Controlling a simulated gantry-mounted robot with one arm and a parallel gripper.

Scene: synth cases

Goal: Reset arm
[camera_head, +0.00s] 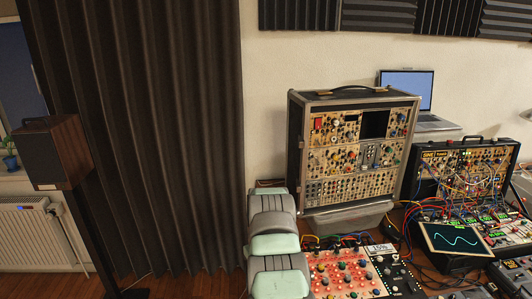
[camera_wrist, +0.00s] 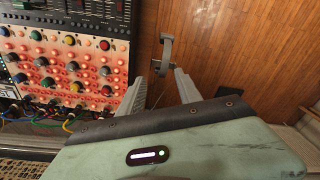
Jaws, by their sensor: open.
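In the head view, my mint-green and grey arm stands at the left end of the equipment, beside the same red synth module (camera_head: 340,270). The fingers cannot be made out in the head view.
A tall synth case (camera_head: 350,155) stands behind the red module. A patched synth case (camera_head: 465,180), an oscilloscope (camera_head: 455,240) and a laptop (camera_head: 405,95) are at right. A speaker (camera_head: 50,155) and dark curtain (camera_head: 140,120) are at left. Cables (camera_wrist: 50,122) lie near the modules.

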